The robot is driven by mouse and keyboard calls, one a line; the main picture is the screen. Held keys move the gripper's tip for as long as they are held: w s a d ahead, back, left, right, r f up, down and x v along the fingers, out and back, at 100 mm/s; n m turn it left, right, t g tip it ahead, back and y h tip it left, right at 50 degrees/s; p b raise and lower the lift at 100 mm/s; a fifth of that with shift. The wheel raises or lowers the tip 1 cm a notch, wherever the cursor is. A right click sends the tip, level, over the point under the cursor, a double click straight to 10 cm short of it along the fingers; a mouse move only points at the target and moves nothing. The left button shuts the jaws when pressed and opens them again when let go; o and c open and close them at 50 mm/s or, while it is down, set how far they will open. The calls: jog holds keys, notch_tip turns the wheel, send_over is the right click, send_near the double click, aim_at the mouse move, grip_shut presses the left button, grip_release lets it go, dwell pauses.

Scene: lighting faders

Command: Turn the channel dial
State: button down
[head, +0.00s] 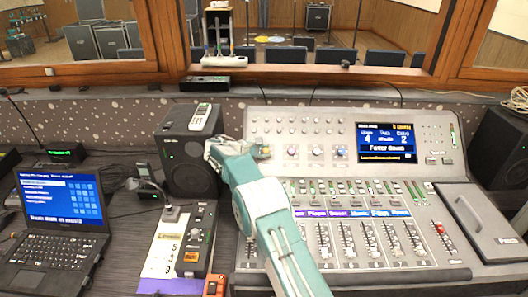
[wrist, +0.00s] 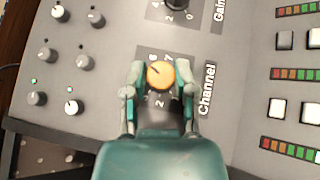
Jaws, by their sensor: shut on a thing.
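The channel dial (wrist: 160,74) is a round yellow-orange knob beside the printed word "Channel" in the wrist view. A dark pointer line on it points toward the upper left, near the printed 6. My gripper (wrist: 160,82) is shut on the dial, one finger on each side. In the head view my gripper (head: 236,149) is at the upper left of the lighting console (head: 300,112), and the dial (head: 265,152) shows just right of it. The console screen (head: 386,142) shows several numbers and the words "Fader down".
Other knobs (head: 317,152) stand to the right of the dial. Faders (head: 370,240) fill the lower panel. A black speaker (head: 180,165) with a phone (head: 200,117) on top stands close left of my gripper. A laptop (head: 55,215) is at far left.

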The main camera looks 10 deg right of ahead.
jog(key=shift+d+m+g, duration=0.1)
jog(key=shift+m+g, duration=0.3)
jog(key=shift+m, duration=0.1)
jog(key=shift+c, duration=2.2)
grip_release()
jog(key=v, duration=1.2)
jog(key=shift+w+r, duration=0.1)
